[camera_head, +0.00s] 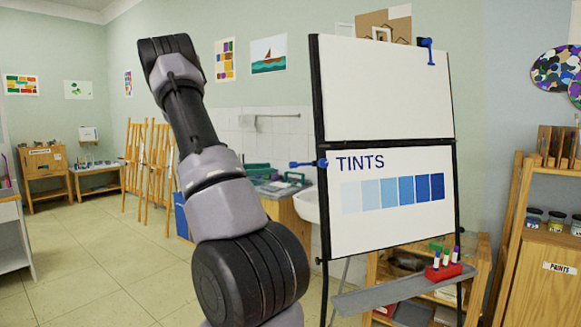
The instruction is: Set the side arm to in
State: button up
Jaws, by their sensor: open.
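A flip-chart easel (382,88) with a black frame stands right of centre. A blue arm (308,163) sits on its left edge at mid-height and points level out to the left, away from the board. A second blue piece (430,50) sits at the top right corner, and its bar hangs down in front of the upper white panel. I cannot tell for certain which one is the side arm. My own arm (200,135) rises in front of the room, left of the easel and apart from it in the picture. My gripper is not seen.
A grey tray (395,290) with a red marker holder (443,271) juts out below the board. A white sink (307,206) is behind the easel's left side. A wooden shelf unit (545,250) stands at the right. Floor at the left is clear.

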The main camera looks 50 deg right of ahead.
aim_at(293, 165)
jog(key=shift+m, duration=0.4)
jog(key=x, duration=1)
jog(key=shift+d+r, duration=0.1)
jog(key=shift+r, duration=0.2)
grip_shut()
dwell(0.7)
